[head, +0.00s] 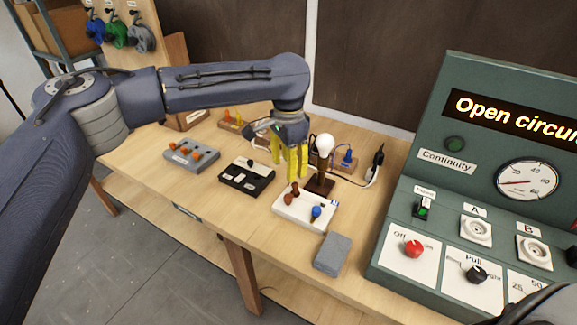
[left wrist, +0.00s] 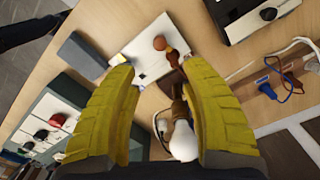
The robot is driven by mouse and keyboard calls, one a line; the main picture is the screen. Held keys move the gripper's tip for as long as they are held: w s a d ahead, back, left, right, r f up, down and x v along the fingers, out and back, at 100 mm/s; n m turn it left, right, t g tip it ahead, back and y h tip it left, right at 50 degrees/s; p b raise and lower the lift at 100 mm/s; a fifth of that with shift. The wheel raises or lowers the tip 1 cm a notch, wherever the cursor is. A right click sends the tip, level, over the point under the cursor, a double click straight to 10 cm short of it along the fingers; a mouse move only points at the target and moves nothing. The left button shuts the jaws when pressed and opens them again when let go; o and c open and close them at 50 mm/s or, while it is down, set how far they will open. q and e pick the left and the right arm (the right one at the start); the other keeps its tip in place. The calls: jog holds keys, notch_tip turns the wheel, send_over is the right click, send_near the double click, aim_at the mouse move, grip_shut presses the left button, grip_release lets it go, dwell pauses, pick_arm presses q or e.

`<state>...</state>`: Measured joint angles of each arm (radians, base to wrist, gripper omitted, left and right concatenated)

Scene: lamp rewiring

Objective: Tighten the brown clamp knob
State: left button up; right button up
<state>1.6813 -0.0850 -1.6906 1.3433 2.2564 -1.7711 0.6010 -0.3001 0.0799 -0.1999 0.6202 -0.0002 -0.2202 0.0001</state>
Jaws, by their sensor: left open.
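The brown clamp knob (head: 289,198) sits on a white block (head: 290,211), with a second brown part just behind it. The knob also shows in the left wrist view (left wrist: 159,43), near the gap between my fingertips. A blue knob (head: 316,212) is on the same block. My left gripper (head: 293,173) has yellow fingers, spread open and empty, above the back of the block; the fingers (left wrist: 157,68) hide parts of the block in the wrist view. I cannot tell the exact height above the knob. My right gripper is not in view.
A lamp with a white bulb (head: 324,145) stands close behind the block, next to my fingers. A grey block (head: 332,254) lies in front. A black tray (head: 246,177) and grey terminal box (head: 191,154) are left. A green test panel (head: 460,130) stands right.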

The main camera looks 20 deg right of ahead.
aim_at(288, 196)
pick_arm(q)
notch_tip(288, 196, up, 5)
jog(key=n, duration=0.5)
notch_tip(288, 196, down, 17)
jog(key=shift+a+f, duration=0.1)
dwell(0.4)
grip_shut()
dwell(0.5)
